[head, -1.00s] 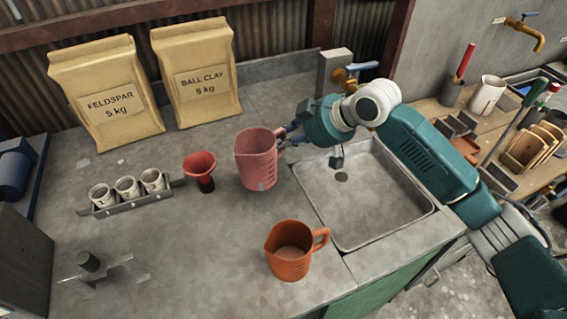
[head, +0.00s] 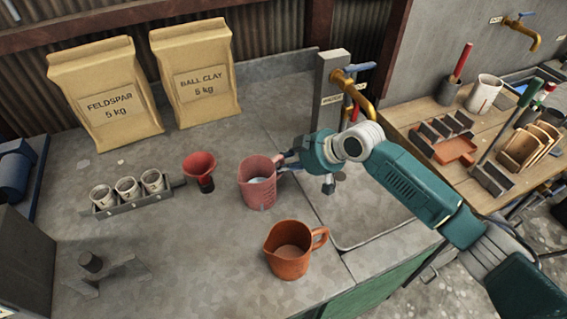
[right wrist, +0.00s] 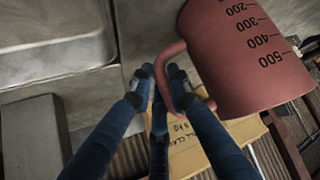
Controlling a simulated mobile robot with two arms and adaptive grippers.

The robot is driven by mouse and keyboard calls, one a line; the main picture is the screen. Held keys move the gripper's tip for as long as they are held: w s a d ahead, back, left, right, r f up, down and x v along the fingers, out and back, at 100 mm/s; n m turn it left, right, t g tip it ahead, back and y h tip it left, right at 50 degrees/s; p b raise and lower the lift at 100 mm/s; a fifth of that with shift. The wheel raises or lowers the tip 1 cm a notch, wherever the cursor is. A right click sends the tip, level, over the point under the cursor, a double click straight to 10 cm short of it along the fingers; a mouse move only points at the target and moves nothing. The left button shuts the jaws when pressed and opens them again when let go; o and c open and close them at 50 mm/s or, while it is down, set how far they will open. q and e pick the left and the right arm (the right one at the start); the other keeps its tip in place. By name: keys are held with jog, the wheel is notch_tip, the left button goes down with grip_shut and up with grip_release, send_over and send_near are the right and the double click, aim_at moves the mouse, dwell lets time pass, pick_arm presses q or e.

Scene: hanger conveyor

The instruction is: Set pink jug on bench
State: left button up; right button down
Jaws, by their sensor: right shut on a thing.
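The pink jug (head: 258,188) is upright over the grey bench (head: 200,250), between the red funnel and the sink. I cannot tell whether its base touches the bench. My right gripper (head: 287,162) reaches it from the right, at its handle side. In the right wrist view the jug (right wrist: 245,60) shows black volume marks, and the fingers of my right gripper (right wrist: 165,95) are shut on its handle. My left gripper is not in view.
An orange jug (head: 290,252) stands close in front. A red funnel (head: 200,170) is just left, with a rack of white cups (head: 128,190) beyond. The sink (head: 375,235) lies right, partly under my arm. Clay bags (head: 195,80) stand behind.

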jog(key=c, duration=1.6)
grip_release()
jog(key=shift+c, duration=0.2)
jog(key=shift+d+r, duration=0.15)
jog(key=b+v, duration=0.1)
jog(key=v, duration=1)
jog(key=shift+s+d+r, duration=0.2)
jog(key=shift+s+r, duration=0.05)
jog(key=shift+r, duration=0.05)
